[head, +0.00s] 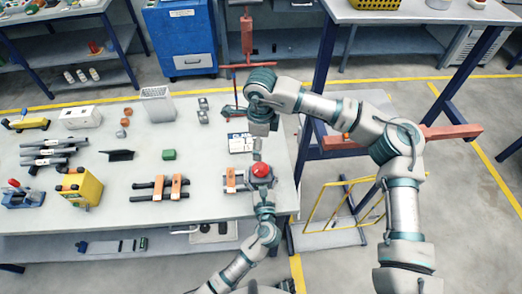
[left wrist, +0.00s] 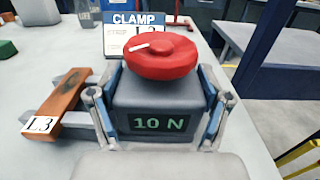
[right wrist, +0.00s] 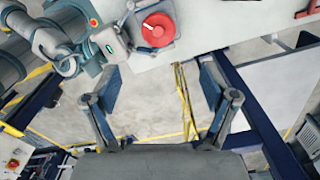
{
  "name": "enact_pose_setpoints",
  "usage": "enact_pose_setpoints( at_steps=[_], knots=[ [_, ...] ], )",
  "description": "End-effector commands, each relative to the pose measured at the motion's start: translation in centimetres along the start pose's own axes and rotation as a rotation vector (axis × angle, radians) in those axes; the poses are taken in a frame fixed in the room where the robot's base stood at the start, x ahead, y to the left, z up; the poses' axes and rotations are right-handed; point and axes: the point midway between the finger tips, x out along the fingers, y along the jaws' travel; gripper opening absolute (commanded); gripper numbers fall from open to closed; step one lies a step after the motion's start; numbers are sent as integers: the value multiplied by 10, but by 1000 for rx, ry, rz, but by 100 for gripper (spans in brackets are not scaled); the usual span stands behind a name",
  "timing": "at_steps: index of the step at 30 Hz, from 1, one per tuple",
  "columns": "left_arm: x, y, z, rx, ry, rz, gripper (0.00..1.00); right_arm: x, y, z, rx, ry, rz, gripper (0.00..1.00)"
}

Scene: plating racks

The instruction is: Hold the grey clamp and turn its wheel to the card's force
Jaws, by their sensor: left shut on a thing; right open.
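The grey clamp (left wrist: 160,100) has a red wheel (left wrist: 160,54) on top with a white mark at its left, and its display reads 10 N. My left gripper (left wrist: 160,108) is shut on the clamp's body, one finger on each side. In the head view the wheel (head: 261,170) hides most of the clamp and fingers. The card (left wrist: 130,32) stands behind, headed CLAMP; the wheel covers part of its figures, so the force is unreadable. My right gripper (right wrist: 160,85) is open and empty; in its view the wheel (right wrist: 158,30) lies beyond the fingertips, apart from them.
A green block (head: 169,155) and a yellow box (head: 80,188) stand farther left on the table (head: 110,222).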

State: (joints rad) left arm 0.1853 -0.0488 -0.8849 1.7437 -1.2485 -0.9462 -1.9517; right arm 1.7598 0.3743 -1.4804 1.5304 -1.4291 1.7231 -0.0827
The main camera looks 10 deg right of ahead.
Motion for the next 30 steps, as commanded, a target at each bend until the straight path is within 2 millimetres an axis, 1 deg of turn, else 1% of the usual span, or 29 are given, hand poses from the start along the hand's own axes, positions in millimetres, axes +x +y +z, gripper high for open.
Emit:
enact_pose_setpoints(
  at_steps=[9,13,17,20,22,30],
  knots=[
    [0,0,0,2,-1,0,12,-2,3,2,-564,4,-3,85],
    [0,0,0,2,-1,0,12,-2,2,2,-733,2,-2,85],
    [0,0,0,2,-1,1,12,3,2,1,-811,1,0,85],
    [0,0,0,2,-1,1,12,14,2,1,-823,2,2,85],
    [0,0,0,2,-1,1,12,27,2,1,-823,1,3,85],
    [0,0,0,1,-1,0,12,84,3,1,-821,1,2,85]
  ],
)
